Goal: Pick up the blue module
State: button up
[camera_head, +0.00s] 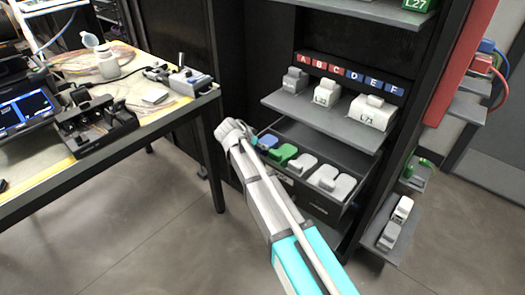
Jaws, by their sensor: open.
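The blue module (268,141) lies in an open drawer (345,207) of the dark cabinet, at the drawer's left end beside a green module (284,154). My arm reaches up from the bottom of the picture, passing in front of the drawer's left side. My gripper (236,133) is at the arm's far end, just left of the blue module and apart from it in the picture. It is open and I see nothing held in it. Its fingers are small and hard to make out. The blue module's lower left part is close to my arm's outline.
Several white modules (323,176) fill the drawer's right part. A grey shelf (290,107) with larger labelled white modules stands above it, under coloured letter tags (351,75). The workbench (147,129) with tools is at left. Floor (130,225) is clear between.

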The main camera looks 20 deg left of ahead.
jog(key=c, duration=1.2)
jog(key=shift+r, duration=0.1)
notch_tip(320, 180, up, 10)
jog(key=p, duration=1)
